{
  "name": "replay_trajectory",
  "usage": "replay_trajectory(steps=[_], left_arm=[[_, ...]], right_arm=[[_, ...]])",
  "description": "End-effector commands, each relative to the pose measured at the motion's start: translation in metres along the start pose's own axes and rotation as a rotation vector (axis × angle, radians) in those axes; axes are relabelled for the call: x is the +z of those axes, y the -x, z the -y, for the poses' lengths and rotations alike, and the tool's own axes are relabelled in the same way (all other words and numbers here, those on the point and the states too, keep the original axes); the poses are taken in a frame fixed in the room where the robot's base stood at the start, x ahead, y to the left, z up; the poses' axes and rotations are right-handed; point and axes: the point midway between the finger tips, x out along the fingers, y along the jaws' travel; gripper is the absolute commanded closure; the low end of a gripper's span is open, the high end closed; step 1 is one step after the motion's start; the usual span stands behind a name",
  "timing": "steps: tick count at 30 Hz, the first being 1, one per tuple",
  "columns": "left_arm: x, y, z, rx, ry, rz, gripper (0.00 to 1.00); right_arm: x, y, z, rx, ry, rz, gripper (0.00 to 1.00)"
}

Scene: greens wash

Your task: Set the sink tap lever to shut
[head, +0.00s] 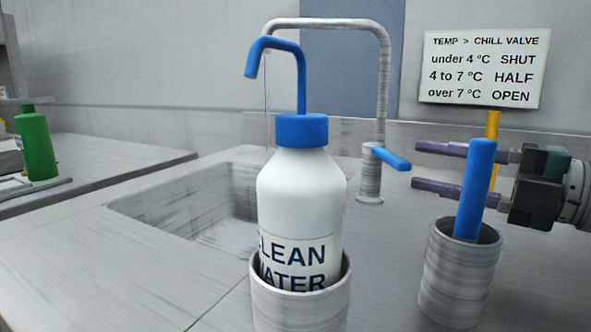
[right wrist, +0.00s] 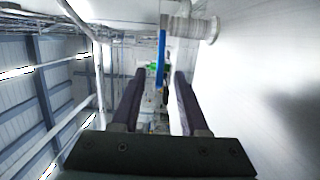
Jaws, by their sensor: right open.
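The grey sink tap (head: 369,180) stands behind the sink, its spout arching left. Its blue lever (head: 392,158) points right and toward the camera in the head view. A thin pale vertical line under the spout end may be running water; I cannot tell for sure. My right gripper (head: 415,166) is open, coming in from the right, with one finger above and one below the lever tip's height in the picture. In the right wrist view the lever (right wrist: 161,60) shows between the two open fingers (right wrist: 160,75), apart from both. My left gripper is out of view.
A white wash bottle (head: 300,195) with a blue cap stands in a grey holder before the sink (head: 150,207). A blue-handled item (head: 474,185) stands in a grey cup (head: 458,275) in front of my right gripper. A sign (head: 484,68) stands behind; a green bottle (head: 37,145) is far left.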

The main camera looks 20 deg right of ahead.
Motion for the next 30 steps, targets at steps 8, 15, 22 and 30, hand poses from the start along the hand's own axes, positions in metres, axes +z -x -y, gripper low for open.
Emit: replay_trajectory(steps=[8,15,22,30], left_arm=[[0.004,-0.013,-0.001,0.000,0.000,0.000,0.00],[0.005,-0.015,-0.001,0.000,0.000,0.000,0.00],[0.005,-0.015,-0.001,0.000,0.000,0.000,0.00],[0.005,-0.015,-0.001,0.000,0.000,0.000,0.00]], right_arm=[[0.000,-0.032,-0.001,0.005,0.002,0.000,0.56],[0.000,-0.050,-0.001,0.002,-0.001,0.001,0.56],[0.000,-0.055,0.000,0.000,0.000,0.001,0.56],[0.000,-0.055,0.000,-0.001,0.000,0.001,0.62]])
